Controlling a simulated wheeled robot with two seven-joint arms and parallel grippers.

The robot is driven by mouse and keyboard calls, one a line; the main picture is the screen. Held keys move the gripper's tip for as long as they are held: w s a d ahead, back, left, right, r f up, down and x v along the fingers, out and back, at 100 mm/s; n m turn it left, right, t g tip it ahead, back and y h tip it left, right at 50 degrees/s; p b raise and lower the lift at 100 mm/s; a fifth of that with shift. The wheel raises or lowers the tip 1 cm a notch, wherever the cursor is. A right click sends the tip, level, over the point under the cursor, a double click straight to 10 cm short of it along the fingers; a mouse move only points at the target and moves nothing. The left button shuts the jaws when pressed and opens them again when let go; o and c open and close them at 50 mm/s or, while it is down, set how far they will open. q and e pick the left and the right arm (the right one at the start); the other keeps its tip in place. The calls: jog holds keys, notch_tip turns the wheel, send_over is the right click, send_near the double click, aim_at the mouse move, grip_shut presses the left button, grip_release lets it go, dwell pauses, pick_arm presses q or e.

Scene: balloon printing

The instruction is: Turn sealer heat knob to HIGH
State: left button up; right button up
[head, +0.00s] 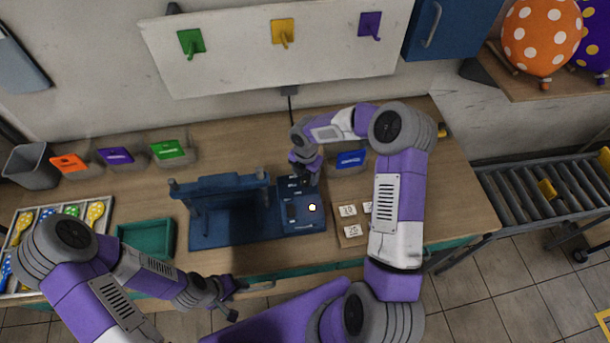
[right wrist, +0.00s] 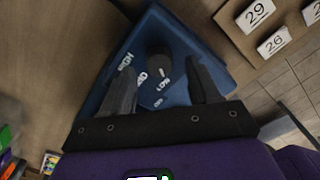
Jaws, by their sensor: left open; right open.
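The blue sealer (head: 215,240) stands at the middle of the bench, with its control box on its right side. In the right wrist view the dark heat knob (right wrist: 158,60) sits on the blue control box (right wrist: 200,52), with white HIGH, MED, LOW and OFF labels around it. I cannot tell which label it points at. My right gripper (head: 304,182) is over the back of the box; in the right wrist view its open fingers (right wrist: 162,75) appear on either side of the knob. Contact is unclear. My left gripper (head: 230,298) is open and empty near the bench's front edge.
Number tiles (head: 348,210) lie on a wooden board right of the sealer. A teal tray (head: 147,238) is at its left. Several bins with coloured labels (head: 115,156) stand at the back left, and a blue-labelled bin (head: 350,159) stands behind the tiles.

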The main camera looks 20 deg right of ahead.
jog(key=shift+f, duration=1)
jog(key=shift+c, duration=0.4)
jog(key=c, duration=1)
jog(key=shift+o, duration=0.2)
